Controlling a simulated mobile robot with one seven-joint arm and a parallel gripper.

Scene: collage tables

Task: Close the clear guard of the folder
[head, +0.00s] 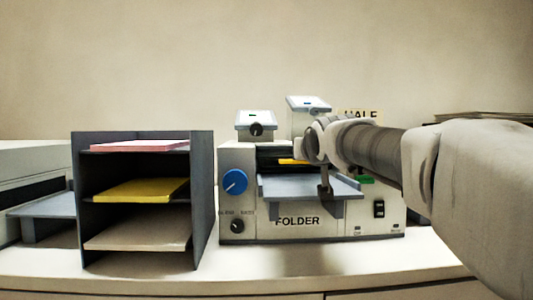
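The folder (297,222) is a pale machine with a grey feed tray (310,187) in front, a blue knob (234,182) at left and a dark opening behind the tray. A bit of yellow shows in that opening. I cannot make out the clear guard; it may be see-through or hidden behind my arm. My arm comes in from the right across the machine's upper right. My gripper (325,188) appears small and dark at the tray, below the wrist. Its fingers are too small to read, and I cannot tell whether it touches anything.
A dark shelf unit (203,200) with pink, yellow and pale paper stands close to the left of the folder. Another pale machine (30,170) is at far left. A stack (485,117) lies behind my arm at right. The white counter front (270,280) is clear.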

